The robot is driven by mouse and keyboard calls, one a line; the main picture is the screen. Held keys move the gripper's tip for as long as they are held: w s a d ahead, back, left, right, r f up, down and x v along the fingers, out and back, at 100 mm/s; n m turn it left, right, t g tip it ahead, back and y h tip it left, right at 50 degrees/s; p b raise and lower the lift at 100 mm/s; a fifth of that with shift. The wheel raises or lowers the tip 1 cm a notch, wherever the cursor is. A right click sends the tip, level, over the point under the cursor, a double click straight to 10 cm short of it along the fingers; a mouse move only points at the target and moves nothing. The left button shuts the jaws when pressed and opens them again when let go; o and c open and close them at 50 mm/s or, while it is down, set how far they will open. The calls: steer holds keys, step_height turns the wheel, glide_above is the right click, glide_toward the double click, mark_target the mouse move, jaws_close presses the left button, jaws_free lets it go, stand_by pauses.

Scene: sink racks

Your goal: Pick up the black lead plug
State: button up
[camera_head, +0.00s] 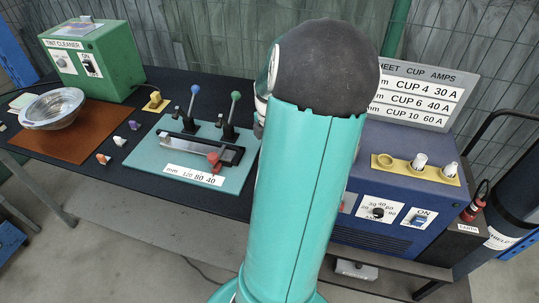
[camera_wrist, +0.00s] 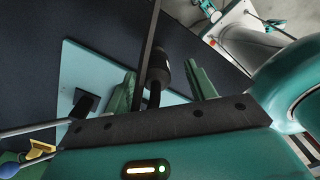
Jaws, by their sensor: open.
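In the wrist view, a dark cylindrical piece (camera_wrist: 159,66), which looks like the black lead plug, shows between the two green fingers of my gripper (camera_wrist: 160,72). A dark bar or cable runs up from beside it, and a curved black part shows below it. The fingers are apart, with one on each side of it. I cannot tell whether either finger touches it. In the head view, my arm hides the gripper and the black plug.
A teal plate (camera_head: 162,142) with blue-knobbed (camera_head: 194,90) and green-knobbed (camera_head: 235,97) levers lies left of my arm. A blue power box (camera_head: 395,190) stands right, with a red plug (camera_head: 474,208) beyond it. A green cleaner box (camera_head: 95,65) and metal bowl (camera_head: 52,107) stand far left.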

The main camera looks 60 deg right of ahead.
step_height(320, 180, down, 5)
steer(key=shift+w+d+r, duration=0.1)
steer(key=shift+w+d, duration=0.05)
steer(key=c, duration=1.1)
steer(key=shift+r, duration=0.15)
steer(key=shift+r, duration=0.6)
steer(key=s+a+r, duration=0.3)
steer(key=r, duration=0.1)
steer(key=s+a+r, duration=0.7)
steer(key=shift+r, duration=0.3)
